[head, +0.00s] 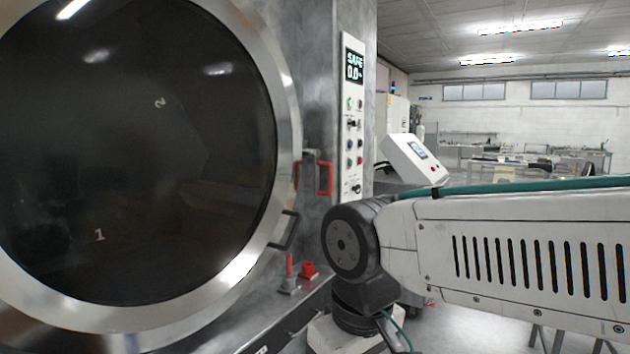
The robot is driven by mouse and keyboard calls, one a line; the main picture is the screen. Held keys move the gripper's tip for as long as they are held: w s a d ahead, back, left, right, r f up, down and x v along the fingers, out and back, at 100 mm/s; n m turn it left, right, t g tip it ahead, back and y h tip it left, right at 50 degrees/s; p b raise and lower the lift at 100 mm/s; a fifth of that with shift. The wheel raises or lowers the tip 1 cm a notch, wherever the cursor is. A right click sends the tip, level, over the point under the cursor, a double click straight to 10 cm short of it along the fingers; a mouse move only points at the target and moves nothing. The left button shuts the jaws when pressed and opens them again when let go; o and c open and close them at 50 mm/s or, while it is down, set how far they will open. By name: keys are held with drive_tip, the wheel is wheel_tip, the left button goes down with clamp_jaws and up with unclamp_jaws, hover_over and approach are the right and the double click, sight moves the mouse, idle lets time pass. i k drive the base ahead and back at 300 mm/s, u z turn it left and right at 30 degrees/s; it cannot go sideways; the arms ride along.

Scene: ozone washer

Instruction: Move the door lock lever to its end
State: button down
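In the head view the large round washer door (278,95) fills the left side, with a dark window inside a bright metal rim. A red U-shaped handle (325,178) sits on a grey bracket at the rim's right edge. A black handle (285,230) is on the rim below it. A small upright red lever (289,266) stands on a grey base lower down, beside a red block (307,270). I cannot tell for certain which of these is the door lock lever. My arm reaches in from the right; my gripper is not visible.
A control panel (352,130) with a lit display reading "SAFE 0.0" is on the washer's front, right of the door. A ledge (270,318) runs below the door. A white console (408,155) with a screen stands behind my arm. Benches are far back right.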

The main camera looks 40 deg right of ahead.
sight(311, 154)
drive_tip(key=z, duration=0.45)
drive_tip(key=k, duration=0.5)
drive_tip(key=z, duration=1.2)
drive_tip(key=i, duration=1)
drive_tip(key=u, duration=0.95)
drive_tip(key=i, duration=0.65)
drive_tip(key=u, duration=0.75)
